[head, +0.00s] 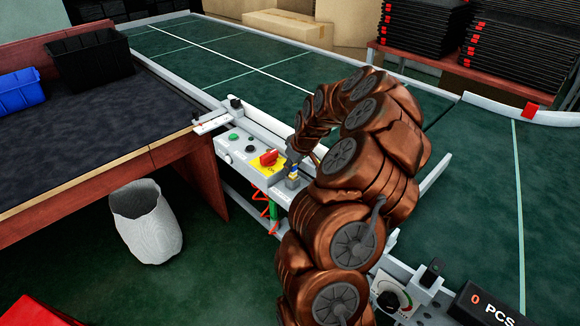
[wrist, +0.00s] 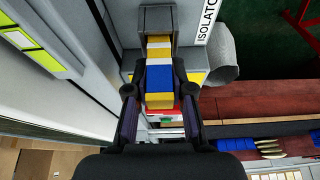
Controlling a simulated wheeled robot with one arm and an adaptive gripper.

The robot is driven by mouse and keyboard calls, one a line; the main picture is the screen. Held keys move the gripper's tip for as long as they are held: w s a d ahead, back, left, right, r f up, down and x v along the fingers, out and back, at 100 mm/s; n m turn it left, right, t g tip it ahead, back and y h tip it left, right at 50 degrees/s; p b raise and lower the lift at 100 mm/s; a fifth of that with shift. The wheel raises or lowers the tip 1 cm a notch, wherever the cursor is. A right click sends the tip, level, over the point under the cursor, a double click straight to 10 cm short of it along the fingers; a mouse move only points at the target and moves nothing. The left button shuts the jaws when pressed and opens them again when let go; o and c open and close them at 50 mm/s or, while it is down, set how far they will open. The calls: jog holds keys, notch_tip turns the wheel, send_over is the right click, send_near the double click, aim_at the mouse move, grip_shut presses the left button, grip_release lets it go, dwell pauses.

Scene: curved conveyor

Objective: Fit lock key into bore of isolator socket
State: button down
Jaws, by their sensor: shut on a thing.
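The lock key (wrist: 160,78) is a block with blue, yellow and white bands, held between the two black fingers of my gripper (wrist: 159,90) in the wrist view. A dark grey socket-like housing (wrist: 156,18) lies straight beyond the key, beside a white label reading "ISOLATO". The key's far end lines up with its opening and overlaps it in view; I cannot tell how far inside it is. In the head view a small blue and yellow bit of the key (head: 294,171) shows at the right end of the control box, and my arm hides most of the gripper.
The green conveyor (head: 225,60) runs behind. A dark-topped bench (head: 100,120) with bins stands left, a white waste bin (head: 150,230) below it.

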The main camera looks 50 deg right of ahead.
jog(key=shift+f, duration=0.2)
jog(key=c, duration=1)
grip_release()
